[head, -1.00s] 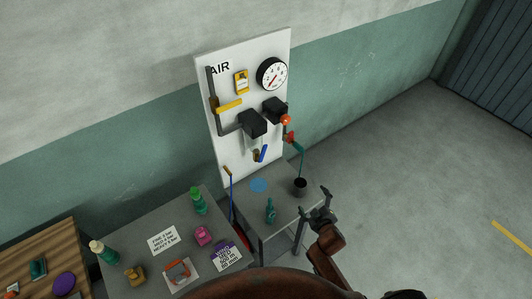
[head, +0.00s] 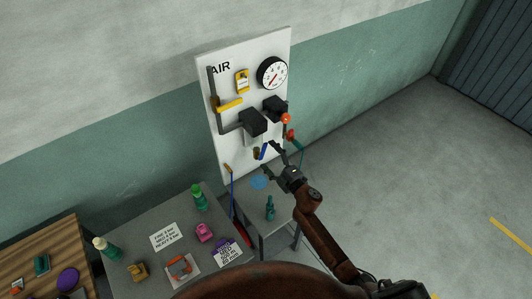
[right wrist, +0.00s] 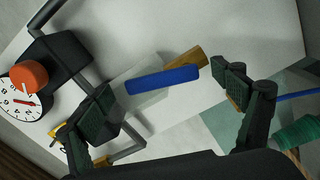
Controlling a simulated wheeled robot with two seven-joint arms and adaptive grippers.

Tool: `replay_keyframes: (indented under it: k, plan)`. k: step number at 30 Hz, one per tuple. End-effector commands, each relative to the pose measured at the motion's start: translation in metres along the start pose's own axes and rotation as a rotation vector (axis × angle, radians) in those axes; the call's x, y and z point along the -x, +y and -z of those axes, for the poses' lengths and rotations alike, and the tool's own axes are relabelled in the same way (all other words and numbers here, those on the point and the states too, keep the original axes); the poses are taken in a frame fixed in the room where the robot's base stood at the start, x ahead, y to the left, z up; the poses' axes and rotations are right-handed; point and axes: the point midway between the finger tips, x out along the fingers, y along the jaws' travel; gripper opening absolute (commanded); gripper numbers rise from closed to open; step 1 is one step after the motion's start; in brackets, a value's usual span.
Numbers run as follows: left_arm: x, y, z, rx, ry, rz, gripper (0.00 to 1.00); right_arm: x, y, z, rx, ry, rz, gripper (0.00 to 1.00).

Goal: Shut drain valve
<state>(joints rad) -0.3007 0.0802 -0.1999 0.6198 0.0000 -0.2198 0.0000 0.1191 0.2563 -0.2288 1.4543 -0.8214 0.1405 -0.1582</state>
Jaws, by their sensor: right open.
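The drain valve has a blue lever (head: 263,152) and a brass body, low on the white AIR panel (head: 238,165). In the right wrist view the blue lever (right wrist: 163,79) lies between my open fingers, with the brass body (right wrist: 187,64) behind its right end. A clear bowl-like part (right wrist: 140,95) is left of it. My right gripper (head: 269,157) is open and empty in front of the valve. It shows in the right wrist view (right wrist: 168,98) with a gap on both sides of the lever. No contact is visible. My left gripper is not in view.
Above the valve are black housings (head: 252,122), an orange knob (head: 286,118), a gauge (head: 272,73) and a yellow lever (head: 229,105). A green bottle (head: 270,208) stands on the small grey table below. A grey table (head: 150,215) with cards and small items is left.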

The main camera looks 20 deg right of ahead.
Motion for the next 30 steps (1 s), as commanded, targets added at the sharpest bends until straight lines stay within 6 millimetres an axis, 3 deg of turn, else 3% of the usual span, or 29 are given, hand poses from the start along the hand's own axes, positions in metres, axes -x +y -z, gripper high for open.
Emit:
replay_keyframes:
  k: [6,14,30]
  plan:
    - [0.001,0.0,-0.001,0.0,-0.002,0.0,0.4,-0.017,0.0,0.0,-0.001,-0.001,0.0,0.88]
    - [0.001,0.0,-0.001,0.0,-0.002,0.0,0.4,-0.018,-0.001,-0.001,-0.001,-0.002,0.001,0.88]
    - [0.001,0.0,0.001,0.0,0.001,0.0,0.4,-0.018,-0.001,-0.001,-0.001,-0.002,0.001,0.51]
